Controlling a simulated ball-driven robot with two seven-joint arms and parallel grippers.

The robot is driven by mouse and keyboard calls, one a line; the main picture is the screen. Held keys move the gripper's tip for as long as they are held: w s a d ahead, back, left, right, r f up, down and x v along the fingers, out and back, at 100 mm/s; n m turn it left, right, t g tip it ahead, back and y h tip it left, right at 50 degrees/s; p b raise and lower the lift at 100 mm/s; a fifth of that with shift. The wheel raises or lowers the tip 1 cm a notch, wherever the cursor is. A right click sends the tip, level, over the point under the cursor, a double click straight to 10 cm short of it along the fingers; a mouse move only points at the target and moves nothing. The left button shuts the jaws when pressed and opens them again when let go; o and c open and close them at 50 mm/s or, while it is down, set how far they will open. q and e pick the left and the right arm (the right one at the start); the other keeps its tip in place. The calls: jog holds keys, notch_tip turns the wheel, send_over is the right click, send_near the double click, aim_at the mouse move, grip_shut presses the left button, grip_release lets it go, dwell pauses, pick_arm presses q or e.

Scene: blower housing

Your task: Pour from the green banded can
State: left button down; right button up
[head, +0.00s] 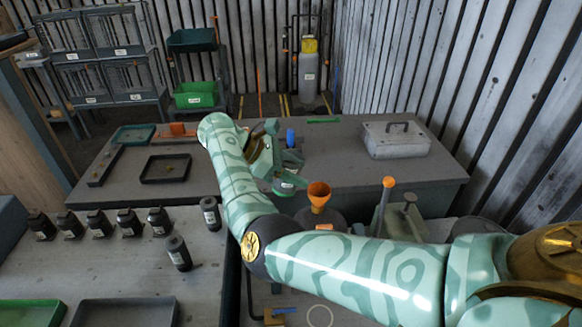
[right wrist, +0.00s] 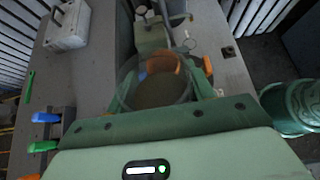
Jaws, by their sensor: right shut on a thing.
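The green banded can (head: 289,184) shows small in the head view, just below my right gripper (head: 272,163). Its green band and part of a pale label are visible; the gripper covers its upper part. In the right wrist view the round, see-through rim of a vessel (right wrist: 155,95) lies between the fingers of my right gripper, which is shut on the can. I cannot tell its exact tilt or what is inside. An orange funnel (head: 319,193) stands just right of the can, in a dark round vessel (head: 321,219). My left gripper is not in view.
A grey lidded box (head: 395,139) stands on the back bench at right. An orange-topped post (head: 388,183) rises right of the funnel. Several dark labelled canisters (head: 128,222) stand on the left table. Black (head: 166,168) and green (head: 133,134) trays lie at the back left.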

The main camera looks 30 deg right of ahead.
jog(key=shift+s+d+f+t+y, duration=0.2)
jog(key=shift+s+d+f+y, duration=0.1)
jog(key=shift+d+f, duration=0.2)
jog(key=shift+s+d+f+t+y, duration=0.2)
jog(key=shift+s+d+f+y, duration=0.1)
jog(key=shift+d+f, duration=0.15)
jog(key=shift+w+f+t+y+b, duration=0.1)
jog(key=shift+f+t+y+b, duration=0.2)
jog(key=shift+f+y+b, duration=0.15)
